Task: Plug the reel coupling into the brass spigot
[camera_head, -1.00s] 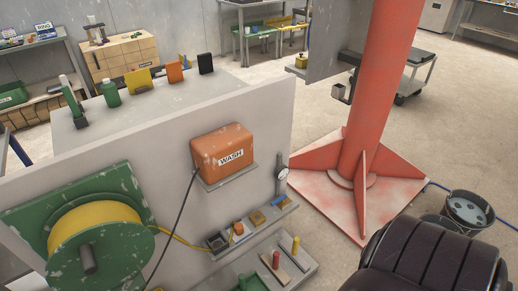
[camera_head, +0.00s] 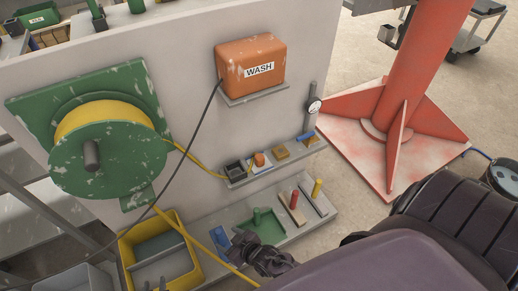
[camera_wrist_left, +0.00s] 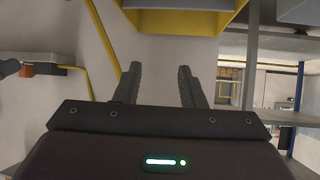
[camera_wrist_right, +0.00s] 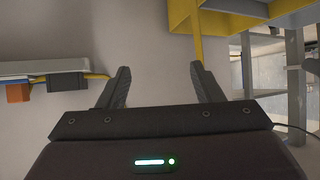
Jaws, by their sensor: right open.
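A yellow hose (camera_head: 197,162) runs from the green reel (camera_head: 105,158) to a dark block (camera_head: 235,168) on the small wall shelf. The block may hold the reel coupling; I cannot tell. A brass-coloured piece (camera_head: 281,152) sits further right on that shelf; whether it is the spigot is unclear. My left gripper (camera_wrist_left: 158,70) is partly open and empty, facing the wall near the yellow bin. My right gripper (camera_wrist_right: 160,68) is open and empty, facing bare wall beside the shelf. One gripper shows in the head view before the lower shelf; I cannot tell which.
An orange WASH box (camera_head: 250,68) hangs on the wall with a dark cable looping down. The yellow bin (camera_head: 190,275) stands below the reel. A lower shelf (camera_head: 205,223) carries blue, green, red and yellow items.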

